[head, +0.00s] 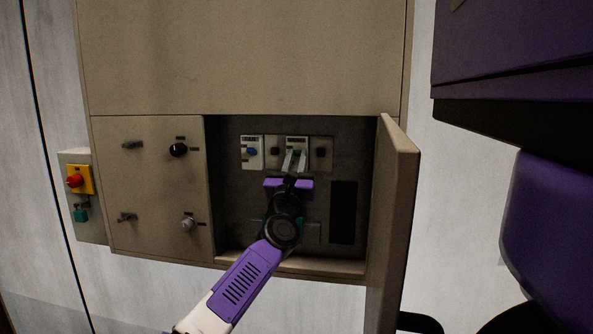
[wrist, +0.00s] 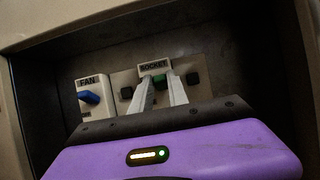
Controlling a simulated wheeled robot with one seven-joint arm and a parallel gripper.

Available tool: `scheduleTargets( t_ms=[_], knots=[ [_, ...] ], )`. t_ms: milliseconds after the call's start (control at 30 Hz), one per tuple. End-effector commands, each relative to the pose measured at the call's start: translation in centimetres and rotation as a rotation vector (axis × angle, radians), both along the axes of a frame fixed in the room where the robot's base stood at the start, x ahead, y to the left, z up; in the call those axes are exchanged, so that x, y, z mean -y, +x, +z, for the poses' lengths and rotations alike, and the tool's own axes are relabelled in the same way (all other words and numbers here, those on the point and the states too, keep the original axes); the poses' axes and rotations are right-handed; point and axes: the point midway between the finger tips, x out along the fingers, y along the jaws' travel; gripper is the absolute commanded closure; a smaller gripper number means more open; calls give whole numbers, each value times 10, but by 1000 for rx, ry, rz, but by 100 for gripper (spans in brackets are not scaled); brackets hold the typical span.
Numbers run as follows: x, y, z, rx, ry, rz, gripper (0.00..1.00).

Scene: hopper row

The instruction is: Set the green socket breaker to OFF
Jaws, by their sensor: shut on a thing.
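The socket breaker (head: 297,142) is a white module in the open cabinet recess. Its label SOCKET (wrist: 153,65) reads in the wrist view, with the green toggle (wrist: 161,79) just below. My gripper (wrist: 163,82) reaches up into the recess with its two light grey fingers at the toggle, shut on it. The fingers cover part of the toggle and the lower face of the breaker. I cannot read the toggle's position. In the head view my gripper (head: 294,158) is in front of the breaker.
The fan breaker (head: 252,152) with a blue toggle is left of the socket breaker. Dark square parts (wrist: 194,79) flank the socket breaker. The open cabinet door (head: 395,200) stands to the right of the recess. A yellow box with a red knob (head: 77,180) is far left.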

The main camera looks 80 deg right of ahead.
Motion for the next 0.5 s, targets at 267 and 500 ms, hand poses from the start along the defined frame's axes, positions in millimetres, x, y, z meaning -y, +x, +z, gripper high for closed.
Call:
scheduleTargets(
  t_ms=[267,500],
  knots=[
    [0,-1,-9,7,-76,-2,100],
    [0,-1,-11,12,-134,-1,100]
  ],
)
